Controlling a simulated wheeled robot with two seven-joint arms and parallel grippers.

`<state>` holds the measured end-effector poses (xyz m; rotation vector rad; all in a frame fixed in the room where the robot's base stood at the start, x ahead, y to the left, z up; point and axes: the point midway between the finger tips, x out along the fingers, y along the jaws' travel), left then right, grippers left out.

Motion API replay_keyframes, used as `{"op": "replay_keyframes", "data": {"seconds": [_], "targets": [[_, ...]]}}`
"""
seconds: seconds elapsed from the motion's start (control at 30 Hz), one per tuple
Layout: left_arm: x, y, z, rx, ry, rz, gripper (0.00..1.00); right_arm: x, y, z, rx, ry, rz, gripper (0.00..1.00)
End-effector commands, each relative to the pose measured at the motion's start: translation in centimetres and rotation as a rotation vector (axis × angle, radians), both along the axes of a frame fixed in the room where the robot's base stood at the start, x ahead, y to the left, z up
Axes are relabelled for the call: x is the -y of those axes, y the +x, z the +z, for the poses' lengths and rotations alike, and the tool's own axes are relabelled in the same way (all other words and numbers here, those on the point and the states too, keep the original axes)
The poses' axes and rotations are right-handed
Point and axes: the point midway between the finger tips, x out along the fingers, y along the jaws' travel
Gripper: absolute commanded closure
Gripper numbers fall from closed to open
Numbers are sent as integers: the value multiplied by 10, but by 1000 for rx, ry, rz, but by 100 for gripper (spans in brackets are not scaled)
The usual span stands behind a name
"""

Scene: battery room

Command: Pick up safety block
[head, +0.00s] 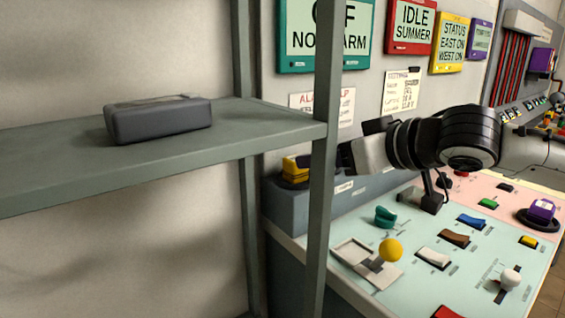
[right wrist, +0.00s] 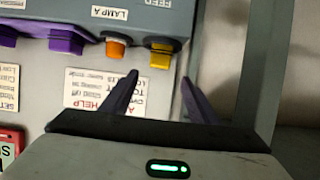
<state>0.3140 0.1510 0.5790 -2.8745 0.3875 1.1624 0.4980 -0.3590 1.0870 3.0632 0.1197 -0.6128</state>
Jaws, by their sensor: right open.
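A dark grey rounded block (head: 160,118) lies on the grey-green shelf (head: 60,165) at the left of the head view; no label names it the safety block. My right gripper (head: 310,161) is at the console's back ledge, partly hidden by the shelf post, well right of the grey block. A yellow piece (head: 294,168) is at its fingertips. In the right wrist view my right gripper (right wrist: 158,82) is open and empty, with a yellow piece (right wrist: 161,54) just beyond the gap between its fingers. Contact cannot be told. My left gripper is not in view.
The shelf post (head: 326,150) stands between the shelf and the console (head: 400,225), close to my right gripper. The console carries several switches and a yellow ball knob (head: 390,250). Signs hang on the wall behind. The shelf around the grey block is clear.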

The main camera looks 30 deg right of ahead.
Motion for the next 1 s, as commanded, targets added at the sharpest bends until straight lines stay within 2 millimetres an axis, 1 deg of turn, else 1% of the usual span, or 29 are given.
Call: {"op": "replay_keyframes", "data": {"seconds": [0.3,0.43,0.57,0.83,1.0], "targets": [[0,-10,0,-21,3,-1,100,-4,35,-14,-1,7,3,45],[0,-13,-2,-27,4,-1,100,-4,44,-18,-1,3,1,45],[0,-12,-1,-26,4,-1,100,-4,51,-22,-1,2,0,45],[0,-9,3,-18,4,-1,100,-6,87,-37,0,4,1,45],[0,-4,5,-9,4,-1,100,-6,93,-41,0,0,0,45]]}}
